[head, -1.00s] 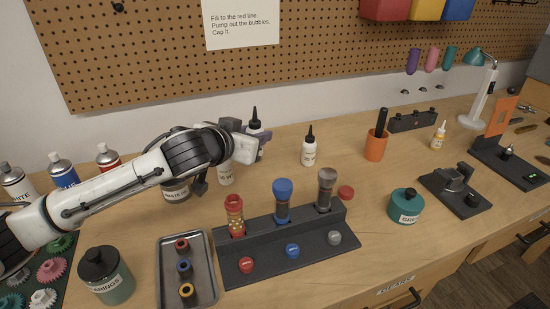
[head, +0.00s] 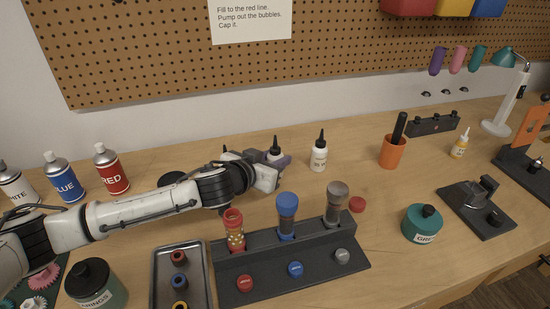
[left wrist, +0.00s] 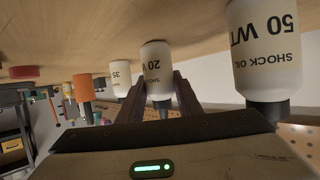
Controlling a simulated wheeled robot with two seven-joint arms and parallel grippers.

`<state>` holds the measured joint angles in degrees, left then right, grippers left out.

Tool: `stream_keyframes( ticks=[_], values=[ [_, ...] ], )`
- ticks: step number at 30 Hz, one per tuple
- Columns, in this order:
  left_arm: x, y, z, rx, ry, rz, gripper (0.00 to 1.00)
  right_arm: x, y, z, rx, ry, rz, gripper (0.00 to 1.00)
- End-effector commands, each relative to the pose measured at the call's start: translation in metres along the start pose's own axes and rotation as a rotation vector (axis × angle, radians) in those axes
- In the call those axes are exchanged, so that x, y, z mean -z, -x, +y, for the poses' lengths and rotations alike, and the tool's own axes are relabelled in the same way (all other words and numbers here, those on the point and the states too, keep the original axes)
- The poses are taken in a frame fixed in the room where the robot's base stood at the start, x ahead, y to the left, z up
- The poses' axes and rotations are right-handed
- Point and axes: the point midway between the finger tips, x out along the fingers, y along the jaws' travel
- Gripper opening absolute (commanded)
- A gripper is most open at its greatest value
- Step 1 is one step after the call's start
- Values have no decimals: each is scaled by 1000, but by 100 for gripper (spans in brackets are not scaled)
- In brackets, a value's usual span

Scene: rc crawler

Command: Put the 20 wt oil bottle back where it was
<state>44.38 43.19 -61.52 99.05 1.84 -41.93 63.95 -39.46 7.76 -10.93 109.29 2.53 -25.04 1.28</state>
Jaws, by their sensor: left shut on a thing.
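My left gripper (head: 279,165) is shut on the 20 wt oil bottle (left wrist: 157,70), a white bottle with a dark tip. In the head view its dark tip (head: 275,147) shows above the jaws, and my gripper hides most of its body. The bottle is upright, with its base at or just above the bench; I cannot tell if it touches. The 35 bottle (head: 319,157) stands to its right in the head view. The 50 wt shock oil bottle (left wrist: 266,50) stands on the other side, mostly hidden by my arm in the head view. My right gripper is out of view.
A black stand (head: 290,262) with red, blue and grey-capped shocks lies in front of my gripper. A metal tray (head: 181,246) is left of it. An orange cup (head: 392,153) stands farther right. The bench between the 35 bottle and cup is clear.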

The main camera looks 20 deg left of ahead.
Motion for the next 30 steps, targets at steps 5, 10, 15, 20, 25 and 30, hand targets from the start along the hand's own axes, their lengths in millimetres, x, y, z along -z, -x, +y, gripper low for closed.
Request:
stream_keyframes(
  ticks=[5,10,15,20,25,30],
  values=[
    [0,0,0,-1,0,2,8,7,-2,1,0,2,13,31],
    [-3,-2,1,-1,1,1,8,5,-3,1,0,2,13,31],
    [-3,-1,1,-1,0,1,50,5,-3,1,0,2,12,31],
    [-3,-1,0,-1,0,1,50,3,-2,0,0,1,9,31],
    [2,0,0,0,-1,2,50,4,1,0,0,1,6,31],
    [-2,18,0,-1,0,-1,50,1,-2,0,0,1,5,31]
  ],
)
